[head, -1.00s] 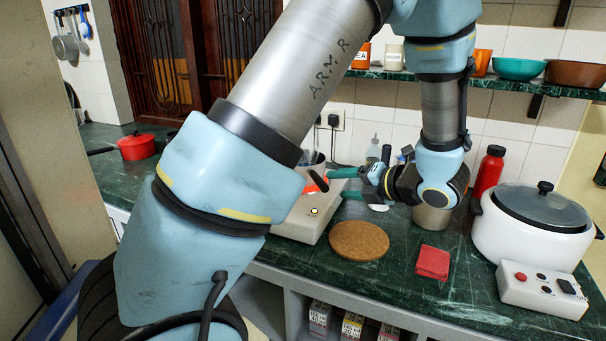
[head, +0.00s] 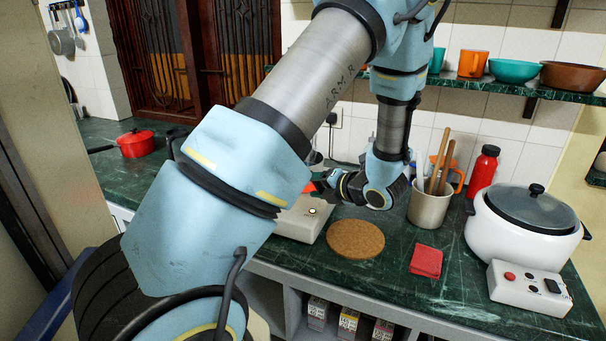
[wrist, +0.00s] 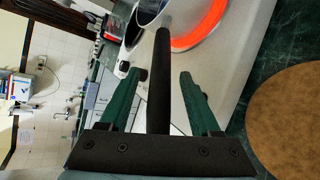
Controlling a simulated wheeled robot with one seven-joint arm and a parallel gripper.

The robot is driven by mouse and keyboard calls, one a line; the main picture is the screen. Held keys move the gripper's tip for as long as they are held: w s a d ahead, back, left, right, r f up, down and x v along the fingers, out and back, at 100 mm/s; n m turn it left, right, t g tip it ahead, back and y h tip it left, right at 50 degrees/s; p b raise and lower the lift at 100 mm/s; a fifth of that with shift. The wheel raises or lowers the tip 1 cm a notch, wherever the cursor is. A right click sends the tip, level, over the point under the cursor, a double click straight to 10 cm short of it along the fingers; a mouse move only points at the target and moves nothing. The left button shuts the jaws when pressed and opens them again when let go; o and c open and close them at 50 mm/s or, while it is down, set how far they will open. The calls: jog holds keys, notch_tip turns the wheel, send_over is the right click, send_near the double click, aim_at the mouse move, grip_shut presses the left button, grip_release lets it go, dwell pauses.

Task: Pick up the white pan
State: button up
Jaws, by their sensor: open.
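The white pan (wrist: 150,12) shows in the wrist view at the top edge, only partly in frame, beside a glowing orange burner ring (wrist: 208,25). Its black handle (wrist: 162,95) runs down between my two green fingers. My gripper (wrist: 164,76) is open, with a finger apart from the handle on either side. In the head view my gripper (head: 322,183) is at the white cooker (head: 302,222), partly behind my arm. My arm hides most of the pan there.
A cork mat (head: 356,239) and red cloth (head: 426,262) lie in front. A mug of wooden utensils (head: 428,208), a red bottle (head: 481,172) and a white lidded pot (head: 522,235) stand to the right. A red pan (head: 136,145) is far left.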

jog(key=shift+c, duration=0.3)
grip_shut()
jog(key=shift+r, duration=0.1)
